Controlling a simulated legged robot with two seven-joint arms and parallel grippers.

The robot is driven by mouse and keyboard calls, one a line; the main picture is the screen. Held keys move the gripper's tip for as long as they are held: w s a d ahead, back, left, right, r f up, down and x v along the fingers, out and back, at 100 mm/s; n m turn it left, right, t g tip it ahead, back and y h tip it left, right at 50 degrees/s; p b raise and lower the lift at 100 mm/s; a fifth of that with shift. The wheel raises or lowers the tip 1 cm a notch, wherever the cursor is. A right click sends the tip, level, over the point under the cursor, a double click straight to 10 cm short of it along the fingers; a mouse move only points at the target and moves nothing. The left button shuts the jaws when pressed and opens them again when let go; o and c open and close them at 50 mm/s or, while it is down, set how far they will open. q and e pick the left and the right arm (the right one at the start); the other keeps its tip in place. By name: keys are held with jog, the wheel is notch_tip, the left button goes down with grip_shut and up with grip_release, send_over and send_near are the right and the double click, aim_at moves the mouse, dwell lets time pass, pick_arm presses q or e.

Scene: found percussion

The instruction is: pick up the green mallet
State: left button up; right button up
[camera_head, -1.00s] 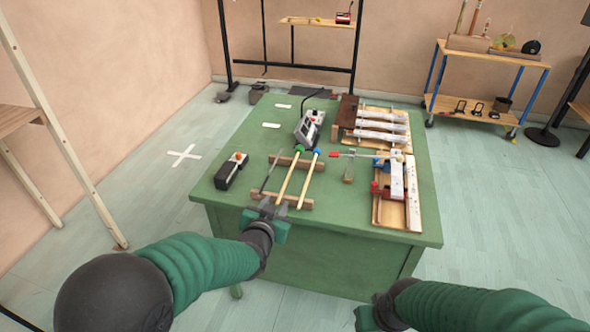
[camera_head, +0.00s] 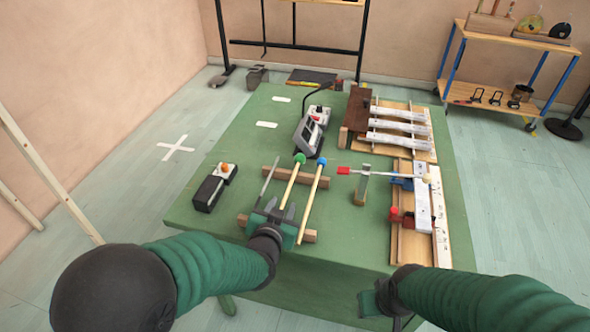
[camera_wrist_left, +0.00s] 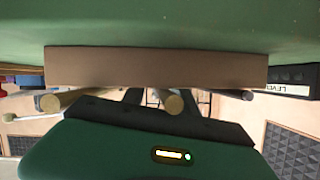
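The green mallet (camera_head: 292,180) has a pale stick and a green head at its far end. It lies across two wooden rails on the green table. My left gripper (camera_head: 281,208) is at its near end, over the front rail (camera_head: 308,236), with its fingers apart. In the left wrist view, a round stick end (camera_wrist_left: 173,104) shows between two dark fingers (camera_wrist_left: 163,98); it appears to be the green mallet's. I cannot tell whether they touch. My right gripper (camera_head: 370,303) is low at the table's front, its fingers unclear.
A blue-headed mallet (camera_head: 313,190) lies close on the right and a thin dark rod (camera_head: 268,180) close on the left. A black box (camera_head: 214,188) stands further left. Wooden bar instruments (camera_head: 403,125) fill the right side. The table's left front is clear.

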pick_arm(q)
jog(key=shift+s+r, duration=0.6)
jog(key=shift+s, duration=0.2)
jog(key=shift+c, duration=0.2)
jog(key=shift+s+a+r, duration=0.1)
jog(key=shift+s, duration=0.05)
jog(key=shift+c, duration=1.3)
jog(key=shift+w+f, duration=0.35)
jog(key=shift+w, duration=0.05)
grip_shut()
jog(key=shift+s, duration=0.1)
pick_arm(e)
jog(key=shift+s+a+r, duration=0.1)
jog(key=shift+s+r, duration=0.2)
jog(key=shift+s, duration=0.25)
pick_arm(q)
jog(key=shift+r, duration=0.1)
jog(key=shift+r, duration=0.1)
pick_arm(e)
jog(key=shift+r, duration=0.15)
